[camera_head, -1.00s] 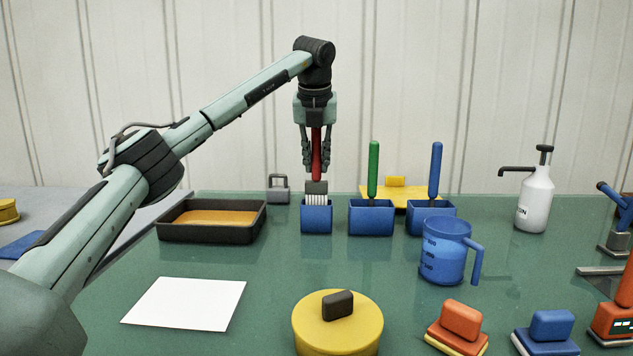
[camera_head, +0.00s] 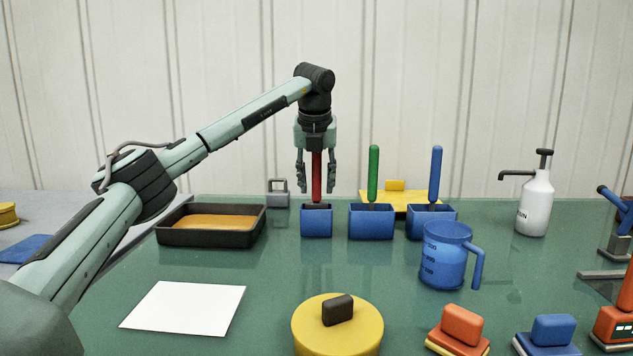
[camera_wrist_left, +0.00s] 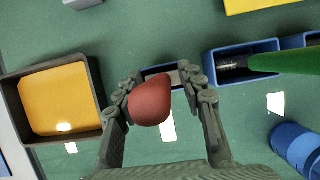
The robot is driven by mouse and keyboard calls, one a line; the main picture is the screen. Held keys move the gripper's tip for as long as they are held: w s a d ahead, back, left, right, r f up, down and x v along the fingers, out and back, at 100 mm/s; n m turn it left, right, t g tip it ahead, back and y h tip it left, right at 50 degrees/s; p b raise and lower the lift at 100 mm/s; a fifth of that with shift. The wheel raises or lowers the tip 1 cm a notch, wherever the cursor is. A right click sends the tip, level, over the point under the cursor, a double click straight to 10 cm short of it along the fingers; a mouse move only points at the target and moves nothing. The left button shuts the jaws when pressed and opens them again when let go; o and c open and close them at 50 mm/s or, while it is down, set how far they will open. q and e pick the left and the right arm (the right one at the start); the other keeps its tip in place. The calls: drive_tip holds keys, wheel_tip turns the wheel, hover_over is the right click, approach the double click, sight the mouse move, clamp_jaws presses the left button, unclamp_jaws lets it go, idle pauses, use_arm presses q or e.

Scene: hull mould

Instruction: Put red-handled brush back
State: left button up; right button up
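The red-handled brush (camera_head: 317,178) stands upright in the leftmost blue holder (camera_head: 316,222), its bristles hidden inside. My left gripper (camera_head: 317,188) points down above that holder, its fingers spread on either side of the red handle with visible gaps. In the left wrist view, the rounded red handle end (camera_wrist_left: 150,102) sits between the open fingers (camera_wrist_left: 163,78), and part of the holder (camera_wrist_left: 160,72) shows behind it. My right gripper is not in view.
Green-handled (camera_head: 373,175) and blue-handled (camera_head: 436,175) brushes stand in holders just right. A black tray (camera_head: 212,239) with orange contents is left. A blue jug (camera_head: 444,260), yellow lid (camera_head: 338,335) and white sheet (camera_head: 184,308) lie nearer. A white pump bottle (camera_head: 535,205) stands right.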

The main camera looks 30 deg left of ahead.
use_arm(q)
drive_tip(key=v, duration=1.2)
